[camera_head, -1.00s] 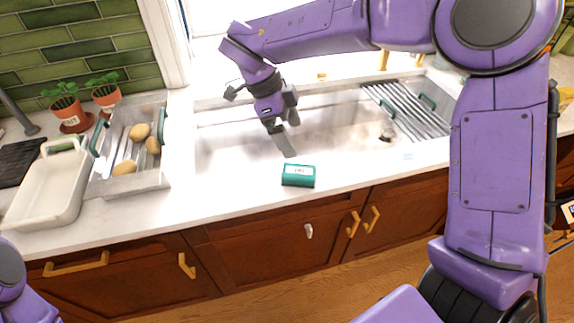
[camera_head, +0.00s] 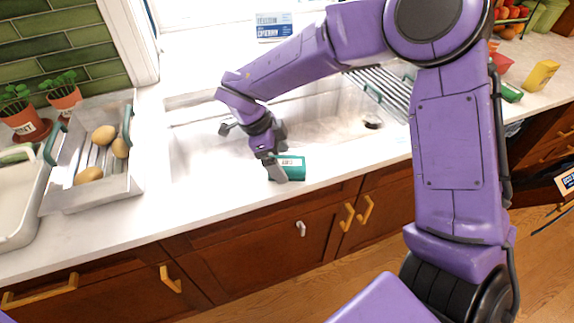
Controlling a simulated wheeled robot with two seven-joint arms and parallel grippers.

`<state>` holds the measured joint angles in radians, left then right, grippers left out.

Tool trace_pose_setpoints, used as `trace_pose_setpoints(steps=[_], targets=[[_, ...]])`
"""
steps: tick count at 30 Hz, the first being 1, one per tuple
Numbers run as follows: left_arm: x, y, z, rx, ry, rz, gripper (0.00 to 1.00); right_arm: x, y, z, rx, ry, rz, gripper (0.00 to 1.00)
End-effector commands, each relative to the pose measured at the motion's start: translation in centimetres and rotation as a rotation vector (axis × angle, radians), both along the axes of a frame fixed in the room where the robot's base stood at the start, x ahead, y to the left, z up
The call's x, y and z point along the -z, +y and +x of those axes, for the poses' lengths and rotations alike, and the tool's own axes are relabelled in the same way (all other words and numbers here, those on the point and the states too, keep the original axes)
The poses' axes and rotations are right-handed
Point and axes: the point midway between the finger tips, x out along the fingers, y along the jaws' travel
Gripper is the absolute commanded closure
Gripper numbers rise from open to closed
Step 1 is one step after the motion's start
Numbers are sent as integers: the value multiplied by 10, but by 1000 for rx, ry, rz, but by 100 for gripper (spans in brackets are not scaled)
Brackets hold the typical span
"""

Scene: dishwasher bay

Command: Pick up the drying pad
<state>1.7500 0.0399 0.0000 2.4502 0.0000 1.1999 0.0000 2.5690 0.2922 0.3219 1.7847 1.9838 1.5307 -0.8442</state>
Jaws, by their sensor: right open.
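The drying pad, which I take to be the small green block with a white label (camera_head: 293,168), lies on the white counter at the front edge of the sink. My right gripper (camera_head: 272,160) is open, low over the counter at the block's left end. One finger overlaps the block's left side in the picture. I cannot tell whether it touches. The other finger is partly hidden. My left gripper is not in view.
The white sink (camera_head: 215,135) lies behind the block, with a metal rack (camera_head: 385,92) across its right part. A metal tray (camera_head: 80,198) with several potatoes stands at left, beside a white dish (camera_head: 15,222). Potted plants (camera_head: 65,97) stand behind. Wooden cabinets (camera_head: 250,245) are below.

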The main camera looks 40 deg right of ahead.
Motion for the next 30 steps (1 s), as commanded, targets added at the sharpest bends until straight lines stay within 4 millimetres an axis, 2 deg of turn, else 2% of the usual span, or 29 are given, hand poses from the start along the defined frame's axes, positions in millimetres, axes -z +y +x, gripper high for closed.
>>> trace_pose_setpoints(steps=[4,10,11,15,17,18,26,30], targets=[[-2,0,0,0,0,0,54,16,-5,-4,0,1,1,4],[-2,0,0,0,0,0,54,18,-6,-4,1,-1,1,4],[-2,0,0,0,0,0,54,18,-6,-4,1,-1,1,11],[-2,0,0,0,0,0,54,17,-6,-4,1,-1,1,56],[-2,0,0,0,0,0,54,17,-6,-4,1,-1,1,60],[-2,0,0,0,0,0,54,17,-6,-4,1,-1,1,65],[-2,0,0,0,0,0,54,14,-6,-4,0,-2,1,65],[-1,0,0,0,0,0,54,-3,-6,-3,1,-5,1,65]])
